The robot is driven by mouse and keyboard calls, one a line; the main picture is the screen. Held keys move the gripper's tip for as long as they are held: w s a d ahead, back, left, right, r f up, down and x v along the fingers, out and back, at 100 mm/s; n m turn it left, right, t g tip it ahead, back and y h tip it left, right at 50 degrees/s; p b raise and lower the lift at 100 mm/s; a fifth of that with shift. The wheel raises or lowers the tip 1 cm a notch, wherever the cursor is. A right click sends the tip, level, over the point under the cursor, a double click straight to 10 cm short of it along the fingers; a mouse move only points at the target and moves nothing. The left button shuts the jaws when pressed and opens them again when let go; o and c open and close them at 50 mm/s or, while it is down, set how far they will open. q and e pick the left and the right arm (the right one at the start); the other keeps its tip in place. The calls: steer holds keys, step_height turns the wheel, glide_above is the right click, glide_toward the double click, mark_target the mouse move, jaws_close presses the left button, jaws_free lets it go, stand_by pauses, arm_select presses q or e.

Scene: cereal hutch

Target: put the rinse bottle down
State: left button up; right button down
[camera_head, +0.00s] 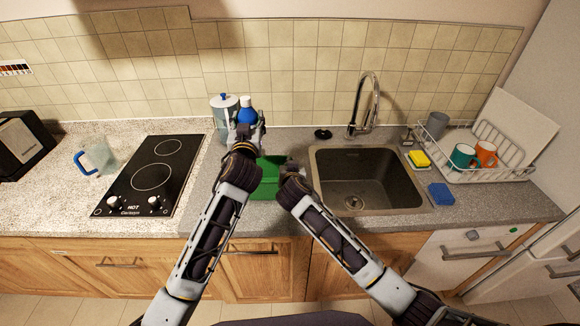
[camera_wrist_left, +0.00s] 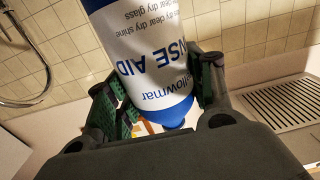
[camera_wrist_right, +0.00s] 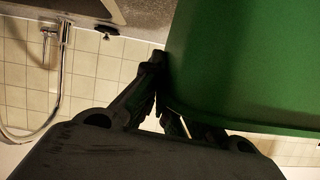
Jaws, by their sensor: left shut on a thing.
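The rinse bottle (camera_head: 247,115) is white and blue and is at the back of the counter, right of a clear lidded jar. My left gripper (camera_head: 246,132) is shut on it. The left wrist view shows the bottle's white label reading "NSE AID" (camera_wrist_left: 155,60) between the two fingers (camera_wrist_left: 160,95). I cannot tell whether its base touches the counter. My right gripper (camera_head: 291,170) is at the right side of a green container (camera_head: 268,178). In the right wrist view its fingers (camera_wrist_right: 165,95) are close to the green wall (camera_wrist_right: 240,65); their opening is unclear.
The jar (camera_head: 222,118) stands close to the bottle's left. The black hob (camera_head: 152,176) lies further left, with a glass jug (camera_head: 98,157) beyond. The sink (camera_head: 366,178), with its tall tap (camera_head: 373,100), is to the right. A dish rack (camera_head: 480,165) holds mugs.

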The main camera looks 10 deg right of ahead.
arm_select(q)
steer(key=shift+r, duration=0.15)
steer(key=shift+r, duration=0.15)
steer(key=shift+w+a, duration=0.25)
steer(key=shift+a, duration=0.45)
step_height(320, 180, down, 4)
steer(key=m+h, duration=0.1)
steer(key=h, duration=0.1)
steer(key=m+g+h, duration=0.1)
steer(key=m+h, duration=0.1)
steer(key=h, duration=0.1)
steer(key=shift+m+h, duration=0.3)
steer(key=shift+s+d+r+m+h, duration=0.1)
steer(key=shift+s+d+m+h, duration=0.1)
steer(key=shift+d, duration=0.2)
steer(key=shift+s+d+r+m+h, duration=0.1)
steer(key=shift+d+h, duration=0.1)
steer(key=shift+d, duration=0.15)
steer(key=shift+f, duration=3.1)
